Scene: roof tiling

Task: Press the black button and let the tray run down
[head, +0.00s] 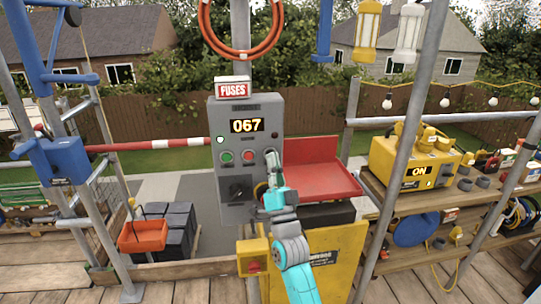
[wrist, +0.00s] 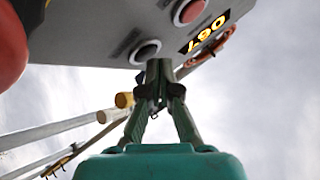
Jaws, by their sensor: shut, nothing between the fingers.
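The grey control box (head: 240,180) stands on a post, its lit display (head: 246,125) reading 067. A green button (head: 226,156) and a red button (head: 248,156) sit in a row on its face. The black button (wrist: 146,52), with a pale ring, shows in the wrist view; in the head view my gripper largely hides it. My gripper (head: 271,156) is shut and empty, its tips (wrist: 160,68) right by the black button's edge. Whether they touch it I cannot tell. The red tray (head: 318,180) is to the right of the box, above a yellow cabinet.
A yellow box (head: 253,257) with a red knob is below the control box. Scaffold poles (head: 408,130) stand on both sides. Shelves at right hold a yellow machine (head: 410,168) marked ON. An orange bin (head: 143,236) is at left. A red-white bar (head: 150,143) meets the box's left.

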